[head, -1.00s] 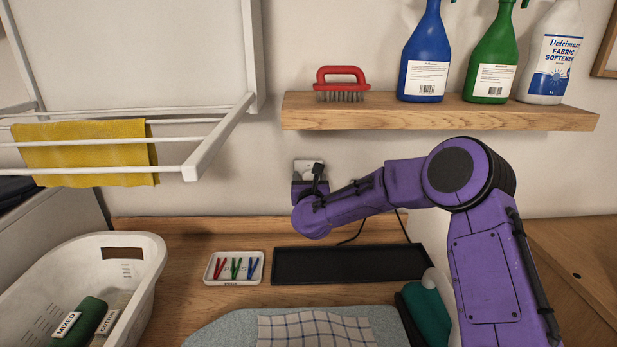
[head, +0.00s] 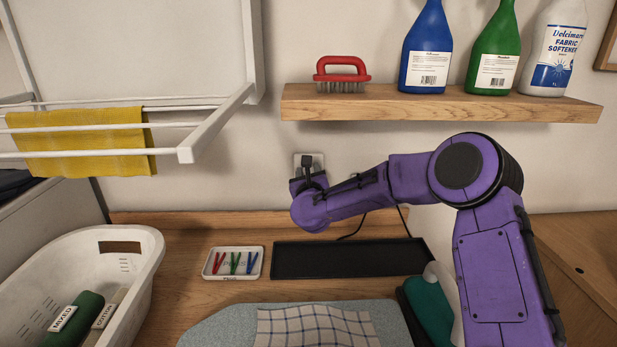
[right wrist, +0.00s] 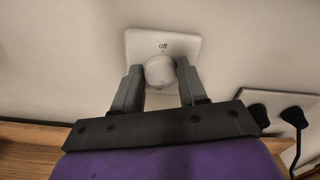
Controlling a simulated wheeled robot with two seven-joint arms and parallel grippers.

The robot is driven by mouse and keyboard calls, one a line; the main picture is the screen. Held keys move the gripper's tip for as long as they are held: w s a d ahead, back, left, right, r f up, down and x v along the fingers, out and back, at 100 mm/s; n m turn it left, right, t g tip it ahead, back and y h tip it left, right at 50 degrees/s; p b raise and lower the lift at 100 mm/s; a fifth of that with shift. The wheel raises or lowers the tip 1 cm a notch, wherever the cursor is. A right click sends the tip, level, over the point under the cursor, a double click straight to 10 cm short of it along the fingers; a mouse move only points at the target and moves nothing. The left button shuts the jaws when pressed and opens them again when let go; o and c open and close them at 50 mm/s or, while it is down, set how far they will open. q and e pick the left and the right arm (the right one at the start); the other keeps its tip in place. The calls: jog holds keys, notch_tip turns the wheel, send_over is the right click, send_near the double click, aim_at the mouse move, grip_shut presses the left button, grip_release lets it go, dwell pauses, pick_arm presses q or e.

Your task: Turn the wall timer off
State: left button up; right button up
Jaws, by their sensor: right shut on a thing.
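The wall timer (right wrist: 190,44) is a pale square plate with a round white knob (right wrist: 160,71) and the word "off" above it in the right wrist view. My right gripper (right wrist: 159,76) has its two grey fingers on either side of the knob and is shut on it. In the head view the timer plate (head: 318,160) shows only in part behind my right gripper (head: 306,172), which hides the knob. A small mark shows on the knob's top below "off"; I cannot tell surely whether it is the pointer. My left gripper is not in view.
A socket with two black plugs (right wrist: 296,116) is right of the timer in the wrist view. A wooden shelf (head: 440,105) with a red brush (head: 341,74) and bottles is above. A black tray (head: 350,259), peg dish (head: 233,263) and laundry basket (head: 140,262) lie below.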

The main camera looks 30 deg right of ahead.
jog(key=shift+f+n+p, duration=0.15)
jog(key=shift+n+p, duration=0.75)
jog(key=shift+n, duration=7.25)
jog(key=shift+f+n+p, duration=0.1)
jog(key=shift+n+p, duration=0.8)
jog(key=shift+n, duration=7.25)
jog(key=o, duration=1)
jog(key=shift+f, duration=0.15)
jog(key=shift+o, duration=0.2)
